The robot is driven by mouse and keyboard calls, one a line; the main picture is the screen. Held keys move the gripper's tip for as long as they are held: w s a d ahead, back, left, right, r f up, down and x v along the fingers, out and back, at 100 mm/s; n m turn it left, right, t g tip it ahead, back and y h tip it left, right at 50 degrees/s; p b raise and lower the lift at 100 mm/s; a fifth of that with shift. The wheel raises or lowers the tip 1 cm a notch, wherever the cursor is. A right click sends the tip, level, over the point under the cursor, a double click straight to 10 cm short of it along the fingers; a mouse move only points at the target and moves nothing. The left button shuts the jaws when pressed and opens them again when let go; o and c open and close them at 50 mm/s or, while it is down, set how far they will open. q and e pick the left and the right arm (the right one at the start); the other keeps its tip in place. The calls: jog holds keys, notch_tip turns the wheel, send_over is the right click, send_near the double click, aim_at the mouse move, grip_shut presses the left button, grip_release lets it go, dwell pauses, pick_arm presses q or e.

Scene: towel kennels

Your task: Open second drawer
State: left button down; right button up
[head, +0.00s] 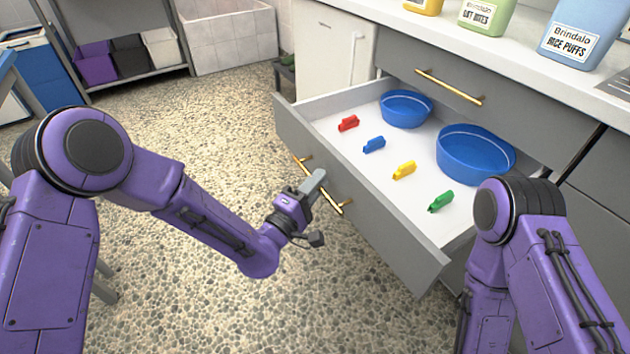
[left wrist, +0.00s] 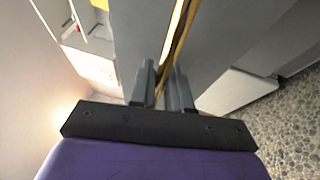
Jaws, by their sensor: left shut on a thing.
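The second drawer (head: 350,188) is pulled well out from the cabinet, below a closed top drawer with a brass handle (head: 449,86). Its white inside holds two blue bowls (head: 405,108) (head: 475,152) and small red (head: 348,123), blue (head: 374,144), yellow (head: 404,170) and green (head: 440,201) items. My left gripper (head: 314,186) is shut on the brass handle (head: 342,206) of the open drawer. The left wrist view shows its two fingers (left wrist: 164,92) on either side of the handle bar (left wrist: 178,40). My right arm shows at the right, but its gripper is out of sight.
Several food containers (head: 586,30) stand on the white counter (head: 540,65) above the drawers. A rack with bins (head: 96,64) stands at the back left. The pebbled floor (head: 230,130) in front of the drawer is clear.

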pick_arm(q)
jog(key=c, duration=1.4)
grip_release()
jog(key=shift+c, duration=0.2)
jog(key=v, duration=1)
jog(key=shift+s, duration=0.25)
jog(key=shift+a+f, duration=0.1)
jog(key=shift+a, duration=0.05)
